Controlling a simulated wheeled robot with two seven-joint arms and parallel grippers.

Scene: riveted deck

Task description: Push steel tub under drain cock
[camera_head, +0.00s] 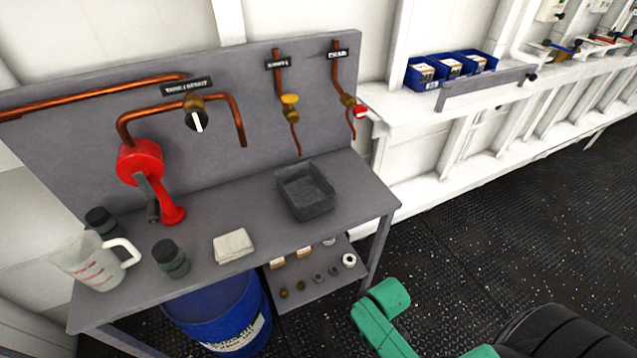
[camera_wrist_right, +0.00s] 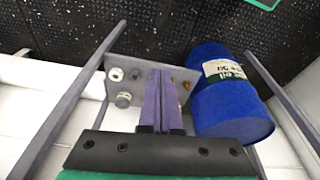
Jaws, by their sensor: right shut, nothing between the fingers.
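The steel tub (camera_head: 304,188) is a dark grey open rectangular tub standing upright on the grey bench, and looks empty. It sits in front of the middle copper pipe with the yellow handle (camera_head: 290,99). The drain cock (camera_head: 349,100), with a red handle, is on the right pipe, under a label that seems to read DRAIN. Its spout end lies to the right of and behind the tub. My right gripper (camera_wrist_right: 160,72) shows in the right wrist view, shut and empty, with the lower shelf behind it; the tub is not in that view. My left gripper is not in view.
A white cloth (camera_head: 233,246), dark jars (camera_head: 171,259), a measuring jug (camera_head: 95,262) and a red hand pump (camera_head: 142,163) stand left of the tub. A blue drum (camera_head: 218,312) is under the bench, beside a lower shelf (camera_head: 317,285) with small fittings. The bench right of the tub is clear.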

